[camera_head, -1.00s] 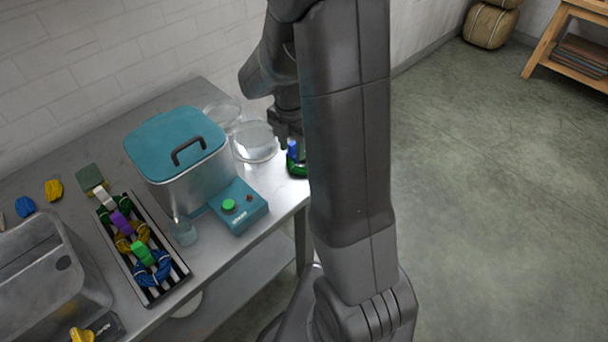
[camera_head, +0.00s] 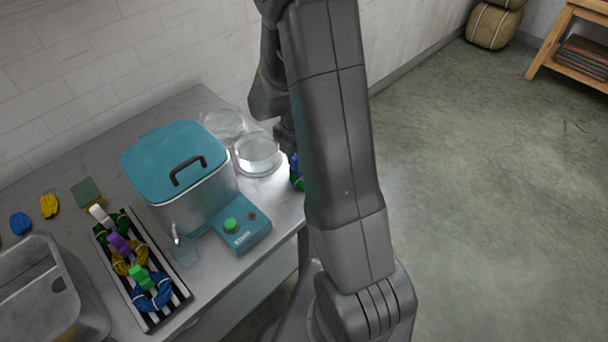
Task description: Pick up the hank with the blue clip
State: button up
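A green hank with a blue clip (camera_head: 296,168) is at the right end of the table, just left of my arm. My arm hides its right part. My gripper (camera_head: 286,138) is only partly seen as a dark wrist part above and behind the hank. Its fingertips are hidden behind my arm, so I cannot tell whether they touch the hank. Other hanks lie in a striped rack (camera_head: 150,318): a green one with a white clip (camera_head: 100,214), a yellow one with a purple clip (camera_head: 119,243), and a blue one with a green clip (camera_head: 139,279).
A steel bin with a teal lid (camera_head: 180,165) stands mid-table, with a teal button box (camera_head: 240,231) before it. Clear round dishes (camera_head: 257,153) sit near the hank. A grey tub (camera_head: 50,290) is at the left. Open floor lies to the right.

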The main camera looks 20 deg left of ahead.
grip_shut()
